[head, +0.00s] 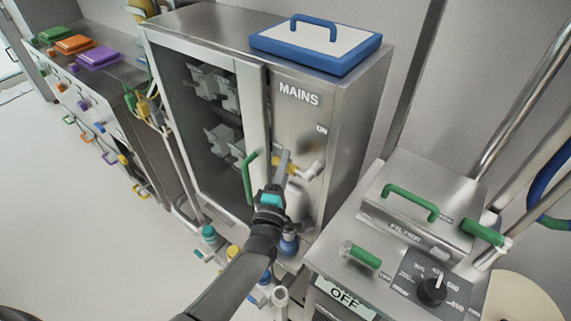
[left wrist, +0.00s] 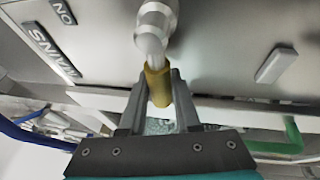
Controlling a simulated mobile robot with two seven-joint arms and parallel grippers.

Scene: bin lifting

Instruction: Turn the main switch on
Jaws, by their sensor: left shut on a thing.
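The main switch (head: 311,170) is on the front panel of the steel cabinet, below the MAINS sign (head: 299,94) and the ON label (head: 321,130). It has a metal pivot and a lever with a yellow grip. In the left wrist view the yellow grip (left wrist: 158,84) sits between the fingertips, with the pivot above it. My left gripper (head: 284,164) reaches up to the panel and is shut on the yellow grip. In the head view the lever points left from its pivot, and the fingers hide part of it. My right gripper is not in view.
The cabinet (head: 352,110) has a glass door with a green handle (head: 248,178) close left of my left gripper. A blue-rimmed lid (head: 316,46) lies on top. A filter unit (head: 420,205) with green handles, a dial and an OFF display stands at the right. Open floor is at the left.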

